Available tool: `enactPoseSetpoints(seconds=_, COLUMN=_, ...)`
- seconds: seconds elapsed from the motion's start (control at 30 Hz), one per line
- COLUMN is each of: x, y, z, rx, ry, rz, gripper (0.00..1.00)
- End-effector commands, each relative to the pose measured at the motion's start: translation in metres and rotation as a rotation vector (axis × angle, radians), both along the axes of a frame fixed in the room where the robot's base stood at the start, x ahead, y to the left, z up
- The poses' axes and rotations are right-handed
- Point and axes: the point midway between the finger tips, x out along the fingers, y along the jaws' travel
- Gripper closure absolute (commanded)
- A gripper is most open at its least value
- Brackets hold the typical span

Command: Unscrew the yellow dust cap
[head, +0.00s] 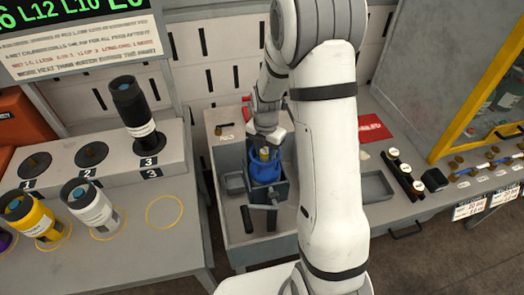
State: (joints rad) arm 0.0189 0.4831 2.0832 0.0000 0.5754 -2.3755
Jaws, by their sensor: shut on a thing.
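A blue cylinder (262,172) stands upright in a dark grey holder (283,190) on the middle bench. A small yellowish piece, the dust cap (265,154), shows at its top. My gripper (265,148) points down over the blue cylinder and is shut on the cap. The fingers and wrist hide most of the cap, so I cannot tell whether it is still seated on the cylinder.
A rack at left holds a black-topped cylinder (135,108) in place 3; places 1 and 2 are empty. A yellow cylinder (33,215) and a white one (94,210) stand on the left table. An empty grey tray (374,186) and several small black-and-white items lie right of my arm.

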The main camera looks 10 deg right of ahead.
Motion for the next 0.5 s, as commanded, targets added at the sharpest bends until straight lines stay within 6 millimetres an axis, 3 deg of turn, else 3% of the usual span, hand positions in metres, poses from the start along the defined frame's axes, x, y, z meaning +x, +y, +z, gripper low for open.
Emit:
enactPoseSetpoints(seconds=0.23, x=0.0001, y=0.0001, z=0.0000, rx=0.000, ry=0.000, rz=0.000, gripper=0.51)
enactPoseSetpoints(seconds=0.5, x=0.0001, y=0.0001, z=0.0018, rx=0.000, ry=0.000, rz=0.000, gripper=0.50)
